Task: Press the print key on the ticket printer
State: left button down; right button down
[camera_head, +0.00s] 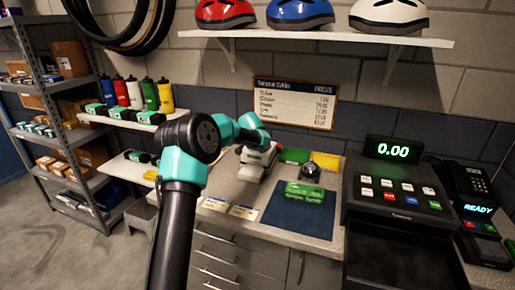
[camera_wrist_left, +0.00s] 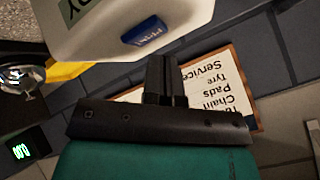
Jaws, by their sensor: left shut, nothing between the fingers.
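The white ticket printer (camera_head: 256,163) stands on the bench behind my left arm in the head view. In the left wrist view the printer (camera_wrist_left: 200,18) fills the top, with its blue print key (camera_wrist_left: 145,32) and part of a greenish display. My left gripper (camera_wrist_left: 161,60) is shut and empty. Its fingertips show just beside the key in the picture, with a small gap between them; the depth is hard to judge. In the head view my arm and wrist hide the gripper's fingers and the key. My right gripper is in neither view.
The cash register (camera_head: 397,205) and card terminal (camera_head: 473,215) are farther right. A price board (camera_head: 294,103) hangs on the wall behind.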

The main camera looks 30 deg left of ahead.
pick_arm(q)
jog(key=shift+f, duration=0.15)
dwell(0.4)
jog(key=shift+f, duration=0.4)
dwell(0.5)
jog(key=shift+r, duration=0.6)
jog(key=shift+r, duration=0.1)
jog(key=shift+r, duration=2.9)
